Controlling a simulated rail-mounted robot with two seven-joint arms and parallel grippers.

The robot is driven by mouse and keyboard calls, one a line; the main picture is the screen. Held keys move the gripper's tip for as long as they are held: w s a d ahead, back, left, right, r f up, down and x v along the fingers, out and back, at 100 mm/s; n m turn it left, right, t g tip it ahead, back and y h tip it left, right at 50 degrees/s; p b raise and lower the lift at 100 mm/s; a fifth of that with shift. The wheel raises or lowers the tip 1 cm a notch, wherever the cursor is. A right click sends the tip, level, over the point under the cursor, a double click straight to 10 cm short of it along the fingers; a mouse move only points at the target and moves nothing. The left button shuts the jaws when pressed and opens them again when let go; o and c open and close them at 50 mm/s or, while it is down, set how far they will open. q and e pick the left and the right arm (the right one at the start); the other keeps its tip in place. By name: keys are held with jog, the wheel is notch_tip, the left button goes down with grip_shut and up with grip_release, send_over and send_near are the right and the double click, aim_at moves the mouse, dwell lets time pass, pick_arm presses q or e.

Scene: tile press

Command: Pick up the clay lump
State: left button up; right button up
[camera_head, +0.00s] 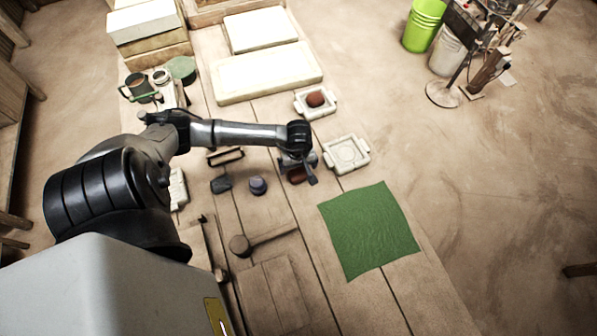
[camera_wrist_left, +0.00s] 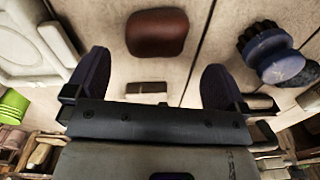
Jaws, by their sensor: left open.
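A reddish-brown clay lump (camera_head: 297,175) lies on the wooden table, partly hidden under my left gripper (camera_head: 308,171). In the left wrist view the clay lump (camera_wrist_left: 157,34) lies on the planks, beyond the fingertips and roughly centred between them. My left gripper (camera_wrist_left: 155,76) is open and empty, and its two dark fingers are apart from the lump. A second brown lump (camera_head: 315,99) sits in a white mould (camera_head: 301,104) further back. My right gripper is in neither view.
An empty white mould (camera_head: 346,153) stands just right of my gripper. A green cloth (camera_head: 370,228) lies in front of it. A blue-grey knobbed tool (camera_head: 257,186) and a wooden mallet (camera_head: 240,245) lie on the table nearby. White slabs (camera_head: 266,73) are at the back.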

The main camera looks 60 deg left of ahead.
aim_at(299, 175)
pick_arm(q)
jog(key=f, duration=0.4)
jog(key=shift+w+d+f, duration=0.15)
jog(key=shift+d+f, duration=0.1)
jog(key=shift+f, duration=0.15)
jog(key=shift+f+b, duration=0.3)
jog(key=shift+f, duration=0.15)
jog(key=shift+a, duration=0.1)
jog(key=c, duration=1.1)
